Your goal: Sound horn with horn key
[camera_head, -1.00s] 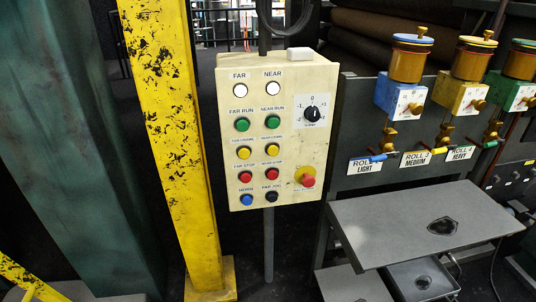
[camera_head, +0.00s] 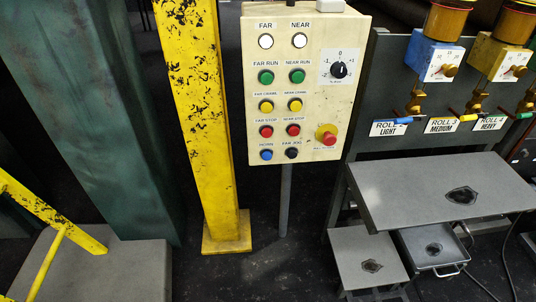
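The horn key is a blue round button (camera_head: 266,155) at the bottom left of a cream control panel (camera_head: 335,110), under a label that reads HORN. The black FAR JOG button (camera_head: 292,153) is just to its right, and the red FAR STOP button (camera_head: 266,131) is above it. The panel stands on a thin grey post. Neither of my grippers shows in the head view, so nothing of mine touches the panel.
A scuffed yellow column (camera_head: 205,110) stands close left of the panel. A green pillar (camera_head: 85,110) and a yellow rail (camera_head: 45,215) are farther left. A grey table (camera_head: 400,195) and lower stands are at the right. Dark floor lies open before the post.

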